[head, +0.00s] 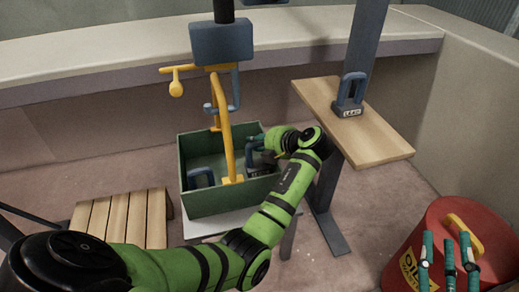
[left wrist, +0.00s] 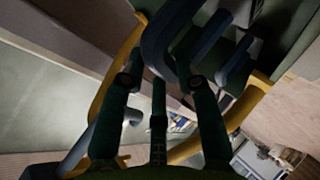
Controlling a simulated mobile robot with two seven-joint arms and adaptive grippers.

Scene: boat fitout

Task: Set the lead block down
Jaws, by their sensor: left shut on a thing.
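A dark blue lead block with a loop handle and a "LEAD" label (head: 349,108) stands upright on a wooden shelf (head: 385,145). My left gripper (head: 259,144) reaches into the right side of a green crate (head: 230,203) and is shut on a dark handled block (head: 262,164), mostly hidden by the gripper. In the left wrist view a dark blue handle (left wrist: 157,45) lies between the fingers (left wrist: 160,85). Another dark blue handle (head: 201,177) shows at the crate's left. My right gripper (head: 448,250) has its fingers spread, empty, before the red drum.
A yellow bar (head: 222,115) rises from the crate beside a blue hook (head: 234,90) under a blue hoist box (head: 222,43). A slatted wooden stool (head: 120,215) stands left. The red oil drum (head: 440,225) is at lower right. A post stands by the shelf.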

